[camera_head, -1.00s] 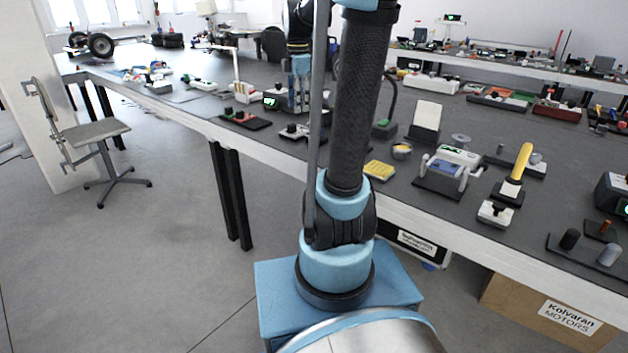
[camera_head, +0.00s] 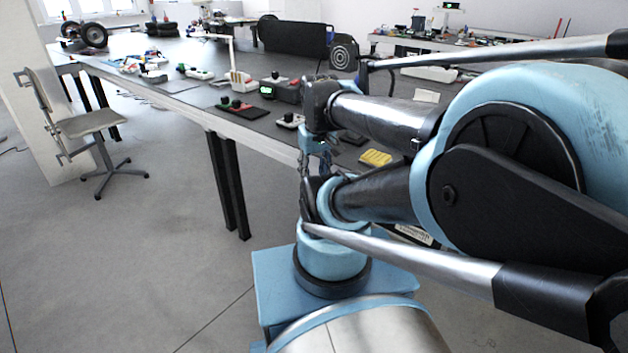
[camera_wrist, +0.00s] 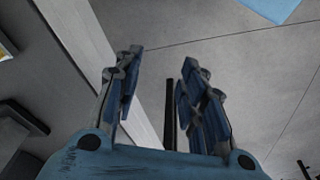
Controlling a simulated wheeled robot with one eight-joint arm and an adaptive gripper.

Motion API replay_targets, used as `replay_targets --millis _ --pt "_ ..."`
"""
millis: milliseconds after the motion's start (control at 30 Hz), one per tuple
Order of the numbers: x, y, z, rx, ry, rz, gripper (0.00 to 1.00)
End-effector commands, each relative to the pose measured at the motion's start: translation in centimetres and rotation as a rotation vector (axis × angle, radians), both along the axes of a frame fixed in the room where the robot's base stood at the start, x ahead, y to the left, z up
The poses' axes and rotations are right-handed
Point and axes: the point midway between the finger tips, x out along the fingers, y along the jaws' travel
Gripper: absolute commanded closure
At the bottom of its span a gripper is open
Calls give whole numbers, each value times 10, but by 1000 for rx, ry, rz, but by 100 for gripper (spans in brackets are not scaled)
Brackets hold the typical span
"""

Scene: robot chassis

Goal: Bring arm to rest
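My arm is folded, with its elbow bulging large to the right in the head view. My gripper (camera_head: 315,160) hangs down close above my base, near the front edge of the workbench (camera_head: 265,141). It is partly hidden there among my arm links. In the wrist view my gripper (camera_wrist: 165,95) has its two blue fingers spread apart with nothing between them. Below the fingers are the bench edge and the grey floor (camera_wrist: 240,60).
A swivel chair (camera_head: 90,124) stands on the floor at left. A yellow item (camera_head: 375,158) and a red-and-green switch block (camera_head: 241,108) lie on the bench near its front edge. A dark bench leg (camera_head: 228,185) stands left of my base. My arm hides the bench's right side.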

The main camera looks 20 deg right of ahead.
Motion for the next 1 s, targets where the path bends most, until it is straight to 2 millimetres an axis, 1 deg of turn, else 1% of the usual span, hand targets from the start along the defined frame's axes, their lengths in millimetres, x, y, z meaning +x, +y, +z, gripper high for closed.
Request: replay_targets --millis 33,100,200,1000 --pt "-6 0 -7 8 -3 -38 62" --pt "-10 1 -14 16 -7 -84 62" --pt "-14 3 -18 22 -10 -116 62" --pt "-14 3 -18 23 -10 -122 62"
